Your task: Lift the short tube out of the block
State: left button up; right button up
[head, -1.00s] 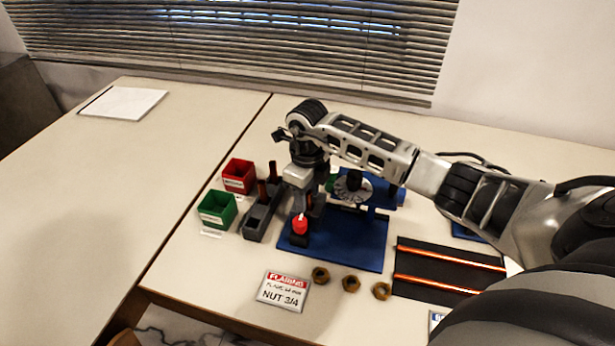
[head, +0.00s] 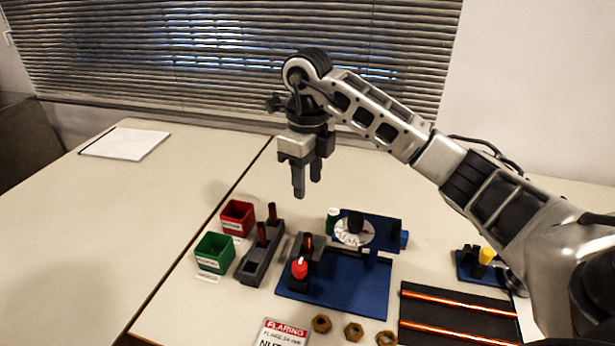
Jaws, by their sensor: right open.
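Another copper tube end (head: 308,241) stands in the dark clamp block (head: 316,258) on the blue rig, behind a red knob (head: 299,268). I cannot tell which tube the task calls short. My right gripper (head: 306,184) is open and empty, fingers down, well above and behind the blocks. My left gripper is not in view.
Green (head: 214,253) and red (head: 237,218) bins stand left of the grey block. The blue rig base (head: 350,285) carries a dial (head: 354,232). Brass nuts (head: 353,331) and a black mat (head: 455,312) with copper rods lie in front and right. The left table is mostly clear.

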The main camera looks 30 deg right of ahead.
aim_at(306, 236)
jog(key=k, duration=1)
